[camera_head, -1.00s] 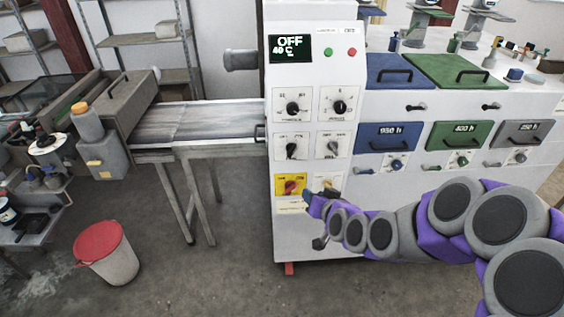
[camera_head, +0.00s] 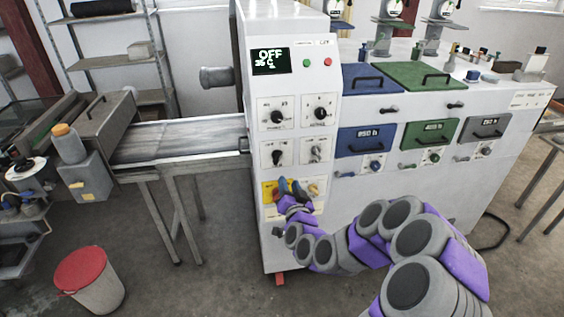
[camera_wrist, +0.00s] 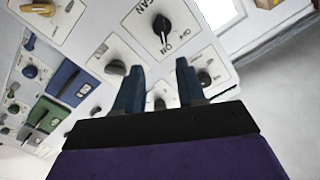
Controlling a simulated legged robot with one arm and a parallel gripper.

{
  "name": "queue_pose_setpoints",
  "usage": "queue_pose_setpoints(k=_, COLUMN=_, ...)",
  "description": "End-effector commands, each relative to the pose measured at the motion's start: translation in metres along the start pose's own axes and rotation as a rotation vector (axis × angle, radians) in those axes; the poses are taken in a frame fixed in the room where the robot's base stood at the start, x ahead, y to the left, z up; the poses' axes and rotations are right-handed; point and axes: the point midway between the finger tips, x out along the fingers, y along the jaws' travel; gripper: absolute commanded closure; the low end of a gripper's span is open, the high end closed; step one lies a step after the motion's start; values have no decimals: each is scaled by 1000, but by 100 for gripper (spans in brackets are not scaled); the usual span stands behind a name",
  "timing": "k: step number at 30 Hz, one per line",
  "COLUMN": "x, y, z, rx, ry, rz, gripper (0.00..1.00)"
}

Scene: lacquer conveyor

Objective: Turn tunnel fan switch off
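The black knob with an upside-down "FAN" label (camera_wrist: 162,28) shows near the top of the wrist view, beyond my fingertips. It appears to be the left knob of the middle row (camera_head: 277,157) on the white control panel in the head view. Its exact pointer setting is hard to read. My gripper (camera_head: 290,186) is in front of the panel's bottom row, below that knob. In the wrist view, my gripper (camera_wrist: 159,75) has its two blue fingers apart, with nothing held between them. My fingers partly cover the bottom row.
The display (camera_head: 271,61) reads OFF. Other knobs surround the fan knob, including a red switch on a yellow plate (camera_head: 267,186) below it. A conveyor (camera_head: 180,139) adjoins on the left. A red-lidded bucket (camera_head: 90,282) stands on the floor at the front left.

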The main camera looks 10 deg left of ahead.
Motion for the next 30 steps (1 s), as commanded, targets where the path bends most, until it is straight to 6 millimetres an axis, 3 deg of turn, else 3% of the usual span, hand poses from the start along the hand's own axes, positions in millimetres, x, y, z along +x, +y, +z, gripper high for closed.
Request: queue_pose_setpoints(k=30, x=112, y=2, z=1, rx=-1, ry=-3, rz=0, gripper=61)
